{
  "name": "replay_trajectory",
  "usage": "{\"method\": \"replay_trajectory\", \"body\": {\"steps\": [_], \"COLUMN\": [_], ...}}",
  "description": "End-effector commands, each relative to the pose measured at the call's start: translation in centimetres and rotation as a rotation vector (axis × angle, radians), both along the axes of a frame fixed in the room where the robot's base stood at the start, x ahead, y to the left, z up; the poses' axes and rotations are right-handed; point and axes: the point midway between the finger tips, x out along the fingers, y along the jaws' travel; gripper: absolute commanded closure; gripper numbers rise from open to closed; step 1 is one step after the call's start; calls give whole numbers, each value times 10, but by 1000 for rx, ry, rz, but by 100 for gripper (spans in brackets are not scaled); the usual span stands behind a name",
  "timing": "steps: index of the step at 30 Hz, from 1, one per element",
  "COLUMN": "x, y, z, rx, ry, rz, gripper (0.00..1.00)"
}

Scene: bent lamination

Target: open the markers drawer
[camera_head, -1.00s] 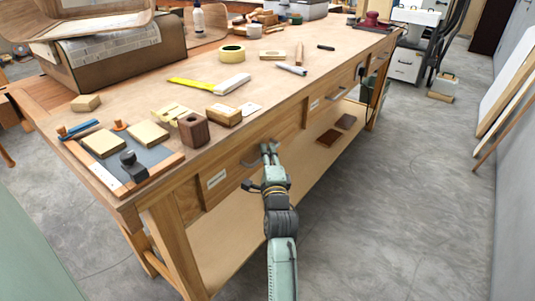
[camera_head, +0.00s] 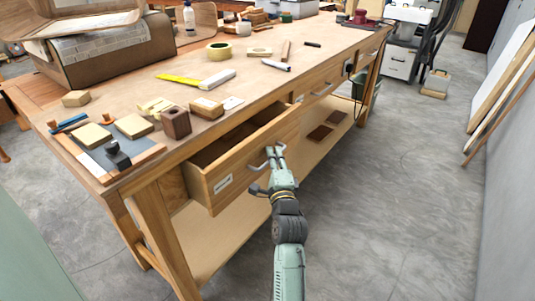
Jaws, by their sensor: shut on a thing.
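A wooden drawer (camera_head: 243,160) under the near left part of the workbench stands pulled out, with its front clear of the bench frame and its inside partly showing. The part of the inside that shows looks dark, and I cannot make out any contents. A white label (camera_head: 223,184) is on its front, too small to read. My gripper (camera_head: 272,153) is shut on the grey drawer handle (camera_head: 262,163) at the right part of the drawer front.
Another shut drawer with a handle (camera_head: 322,89) is farther right. A lower shelf (camera_head: 225,236) runs below. The concrete floor (camera_head: 400,200) to the right is clear.

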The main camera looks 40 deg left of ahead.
Motion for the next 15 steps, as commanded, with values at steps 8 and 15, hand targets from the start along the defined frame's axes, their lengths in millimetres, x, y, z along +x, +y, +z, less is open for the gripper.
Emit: {"method": "replay_trajectory", "body": {"steps": [8,15], "x": [0,0], "y": [-70,-122], "z": [-4,-3], "rx": [3,1], "ry": [1,2], "rz": [-3,-1], "gripper": [100,100]}}
